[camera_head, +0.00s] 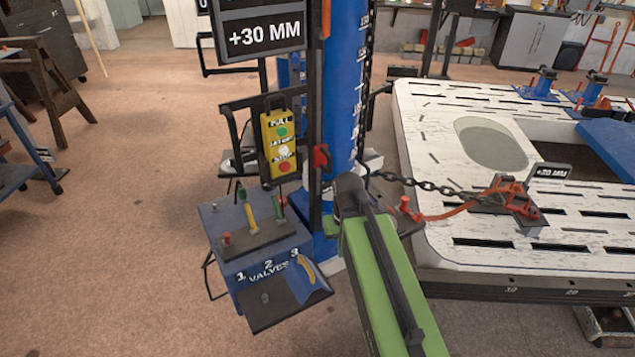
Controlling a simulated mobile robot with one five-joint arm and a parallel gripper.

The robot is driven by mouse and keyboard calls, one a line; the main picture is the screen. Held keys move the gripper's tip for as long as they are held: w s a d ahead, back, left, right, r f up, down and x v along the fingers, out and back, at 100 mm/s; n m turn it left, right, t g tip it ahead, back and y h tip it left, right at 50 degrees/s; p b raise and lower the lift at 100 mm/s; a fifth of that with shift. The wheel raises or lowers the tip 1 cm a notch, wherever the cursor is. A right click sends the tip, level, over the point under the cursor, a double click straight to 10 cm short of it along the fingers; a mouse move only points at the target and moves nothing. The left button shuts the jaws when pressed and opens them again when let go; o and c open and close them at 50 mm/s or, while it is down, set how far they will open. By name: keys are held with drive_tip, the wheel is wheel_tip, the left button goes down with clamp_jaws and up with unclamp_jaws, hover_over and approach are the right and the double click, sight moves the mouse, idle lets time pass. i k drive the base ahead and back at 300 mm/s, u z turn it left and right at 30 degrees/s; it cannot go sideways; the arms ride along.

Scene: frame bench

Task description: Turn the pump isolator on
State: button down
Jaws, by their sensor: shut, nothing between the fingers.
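A blue valve box (228,262) marked "1 2 3 VALVES" stands left of the blue column. A red handle (320,158) sits on the column's dark rail. No label shows which of these is the pump isolator. My gripper (350,190), at the end of my green arm, is shut and empty in front of the column's base, right of the box. Its fingertips are hard to make out.
A yellow button pendant (280,145) hangs above the box. The blue column (345,90) stands behind my gripper. A chain (430,186) runs right to a red clamp (510,195) on the white slotted bench (460,250). Open floor lies to the left.

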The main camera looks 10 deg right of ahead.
sight(284, 200)
drive_tip(key=k, duration=1.15)
drive_tip(key=u, duration=0.6)
drive_tip(key=i, duration=0.3)
drive_tip(key=u, duration=0.6)
drive_tip(key=i, duration=1.5)
drive_tip(key=u, duration=0.25)
drive_tip(key=i, duration=1.6)
drive_tip(key=z, duration=1.1)
drive_tip(key=i, duration=0.6)
drive_tip(key=z, duration=0.25)
